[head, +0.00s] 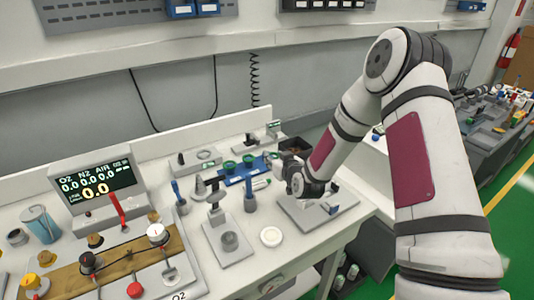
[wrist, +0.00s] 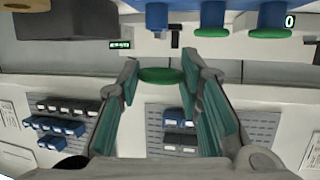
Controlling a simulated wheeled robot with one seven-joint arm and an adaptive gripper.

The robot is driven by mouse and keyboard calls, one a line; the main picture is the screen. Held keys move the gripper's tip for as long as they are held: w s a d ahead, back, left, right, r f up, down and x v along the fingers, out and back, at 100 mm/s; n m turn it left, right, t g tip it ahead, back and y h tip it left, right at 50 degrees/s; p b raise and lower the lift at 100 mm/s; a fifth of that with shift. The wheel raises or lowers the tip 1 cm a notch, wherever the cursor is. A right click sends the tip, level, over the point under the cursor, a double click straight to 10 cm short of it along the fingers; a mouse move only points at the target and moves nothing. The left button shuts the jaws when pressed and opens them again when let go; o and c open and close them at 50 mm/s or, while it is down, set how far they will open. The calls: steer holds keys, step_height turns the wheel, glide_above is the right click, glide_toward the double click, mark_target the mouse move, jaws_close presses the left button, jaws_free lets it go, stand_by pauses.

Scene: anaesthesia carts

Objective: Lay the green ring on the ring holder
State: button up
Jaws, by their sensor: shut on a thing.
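The blue ring holder (head: 233,180) stands at the back of the workbench in the head view, with green rings on two of its posts. In the wrist view, which looks upside down, its blue posts hang from the top edge. Two carry green rings, and the left post (wrist: 157,14) shows no ring. My gripper (wrist: 163,72) is shut on a green ring (wrist: 160,75), held between the fingertips. The held ring appears apart from the left post, with a gap between them. In the head view my gripper (head: 276,160) is at the holder's right end, and the held ring is hard to make out.
A grey stand (head: 228,240) and a white round disc (head: 271,237) are in front of the holder. A grey tray (head: 318,212) lies to the right, under my arm. A dark open box (head: 296,146) is behind my gripper. A gas display (head: 95,186) stands left.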

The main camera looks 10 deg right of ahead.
steer(key=x, duration=0.2)
steer(key=r+x, duration=0.1)
steer(key=x, duration=0.4)
steer(key=shift+w+d+r, duration=0.15)
steer(key=shift+w+r, duration=0.05)
steer(key=shift+w, duration=0.95)
step_height(320, 180, down, 3)
steer(key=shift+r, duration=0.2)
steer(key=shift+f, duration=0.3)
steer(key=shift+f, duration=0.2)
steer(key=o, duration=0.8)
